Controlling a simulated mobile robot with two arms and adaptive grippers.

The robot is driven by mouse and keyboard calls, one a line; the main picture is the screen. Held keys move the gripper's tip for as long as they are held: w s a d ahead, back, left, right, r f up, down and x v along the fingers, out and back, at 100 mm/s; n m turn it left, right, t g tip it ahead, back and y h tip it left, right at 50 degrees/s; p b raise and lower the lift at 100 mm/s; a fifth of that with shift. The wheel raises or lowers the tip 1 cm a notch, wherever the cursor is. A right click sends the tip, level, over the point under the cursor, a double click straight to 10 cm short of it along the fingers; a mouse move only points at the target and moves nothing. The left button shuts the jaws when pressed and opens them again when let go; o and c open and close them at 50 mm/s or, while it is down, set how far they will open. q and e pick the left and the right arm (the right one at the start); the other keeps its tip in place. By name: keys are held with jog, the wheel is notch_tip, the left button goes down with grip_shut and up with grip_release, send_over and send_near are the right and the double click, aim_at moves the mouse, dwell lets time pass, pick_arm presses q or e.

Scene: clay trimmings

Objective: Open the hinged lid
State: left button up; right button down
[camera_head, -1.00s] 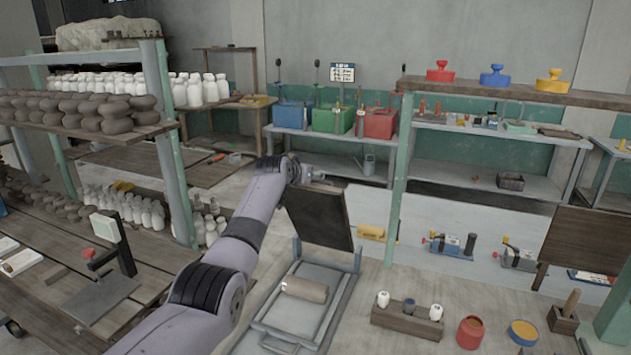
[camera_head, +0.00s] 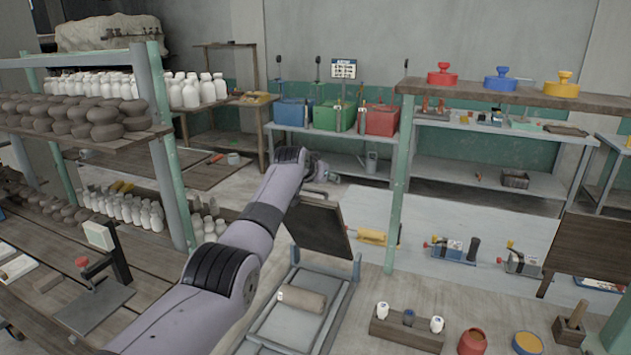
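A dark brown hinged lid (camera_head: 318,230) stands raised and tilted at the back end of a grey-blue frame (camera_head: 338,312) on the floor-level surface. My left gripper (camera_head: 328,177) is just above and behind the lid's top edge. It is small and partly hidden by my wrist, so I cannot tell whether its fingers are open or whether it touches the lid. My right gripper is not in view.
A clay-coloured roll (camera_head: 303,298) lies on the frame's bed. A wooden rack with small bottles (camera_head: 408,328) stands to its right. Blue, green and red bins (camera_head: 336,117) sit on the bench behind. A shelf of pots (camera_head: 70,140) stands left of my arm.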

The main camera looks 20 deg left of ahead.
pick_arm(q)
jog(key=shift+o, duration=0.7)
jog(key=shift+s+r, duration=0.15)
jog(key=shift+o, duration=0.6)
jog(key=shift+a, duration=0.15)
jog(key=shift+o, duration=1.3)
jog(key=shift+a+f, duration=0.25)
jog(key=shift+a, duration=0.3)
jog(key=shift+o, duration=0.7)
jog(key=shift+w+f, duration=0.1)
jog(key=shift+w, duration=0.1)
jog(key=shift+o, duration=1.4)
jog(key=shift+d, duration=0.1)
jog(key=shift+o, duration=0.8)
jog(key=shift+s+r, duration=0.15)
jog(key=shift+r, duration=0.05)
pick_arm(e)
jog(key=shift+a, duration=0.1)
pick_arm(q)
jog(key=shift+f, duration=0.1)
